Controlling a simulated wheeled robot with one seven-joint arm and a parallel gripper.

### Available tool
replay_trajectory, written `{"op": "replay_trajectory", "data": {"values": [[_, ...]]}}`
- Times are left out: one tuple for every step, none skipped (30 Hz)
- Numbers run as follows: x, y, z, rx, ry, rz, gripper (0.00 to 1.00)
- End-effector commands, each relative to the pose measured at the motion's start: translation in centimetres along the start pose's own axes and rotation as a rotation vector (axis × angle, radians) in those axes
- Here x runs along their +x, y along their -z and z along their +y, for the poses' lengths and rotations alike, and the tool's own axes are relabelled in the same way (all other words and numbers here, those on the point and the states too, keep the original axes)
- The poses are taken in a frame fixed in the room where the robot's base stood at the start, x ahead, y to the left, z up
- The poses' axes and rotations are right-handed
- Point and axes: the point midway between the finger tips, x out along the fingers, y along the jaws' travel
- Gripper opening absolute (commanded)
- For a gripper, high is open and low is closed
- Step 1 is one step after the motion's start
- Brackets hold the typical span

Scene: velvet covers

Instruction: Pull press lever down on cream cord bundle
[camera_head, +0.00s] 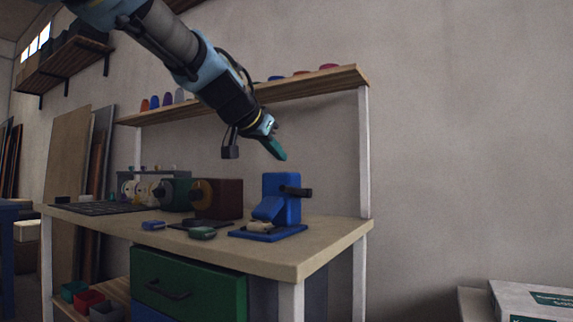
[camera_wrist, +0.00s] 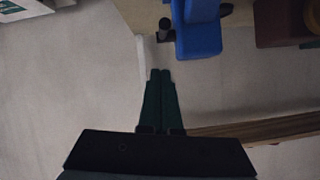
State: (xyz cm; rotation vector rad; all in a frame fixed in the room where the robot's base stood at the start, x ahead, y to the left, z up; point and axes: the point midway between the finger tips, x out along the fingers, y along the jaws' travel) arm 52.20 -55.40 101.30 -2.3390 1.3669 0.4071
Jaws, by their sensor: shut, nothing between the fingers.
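A blue press (camera_head: 280,195) stands on a blue base plate near the right end of the workbench. Its dark lever (camera_head: 297,191) sticks out to the right from the upper part of the press. The cream cord bundle (camera_head: 259,226) lies on the base plate at the front, below the press's sloped blue part. My gripper (camera_head: 277,150) is above the press, apart from it, with shut, empty dark green fingers. In the wrist view the shut fingers (camera_wrist: 160,74) point toward the blue press (camera_wrist: 199,38), and the dark lever (camera_wrist: 165,27) shows beside it. The cord bundle is not visible there.
A dark red machine (camera_head: 217,198) and a green one stand left of the press. A small green object (camera_head: 202,233) lies in front. A wooden shelf (camera_head: 310,80) with colored items runs behind my gripper. The bench's right end is clear.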

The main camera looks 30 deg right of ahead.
Motion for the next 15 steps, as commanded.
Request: {"op": "replay_trajectory", "data": {"values": [[-1.1, 0.0, 0.1, 0.001, 0.002, 0.003, 0.0], [-1.6, 0.0, 0.1, 0.001, 0.002, 0.003, 0.0], [-2.2, -0.1, 0.1, 0.002, 0.001, 0.003, 0.0], [-2.6, -0.1, 0.1, 0.002, 0.0, 0.002, 0.0], [-3.0, -0.1, 0.1, 0.002, 0.001, 0.002, 0.0], [-3.4, -0.1, 0.1, 0.001, 0.001, 0.002, 0.0], [-3.6, -0.1, 0.1, 0.001, 0.0, 0.002, 0.0], [-3.8, -0.2, 0.1, 0.0, 0.0, 0.002, 0.0], [-4.0, -0.2, 0.1, 0.0, 0.0, 0.002, 0.0], [-4.1, -0.2, 0.1, 0.0, 0.0, 0.002, 0.0], [-4.2, -0.2, 0.1, 0.0, 0.0, 0.002, 0.0], [-4.3, -0.2, 0.1, -0.001, 0.0, 0.003, 0.0], [-4.3, -0.2, 0.1, -0.001, 0.0, 0.003, 0.0], [-4.3, -0.2, 0.1, -0.001, 0.0, 0.003, 0.0], [-4.3, -0.2, 0.1, 0.0, 0.0, 0.002, 0.0]]}}
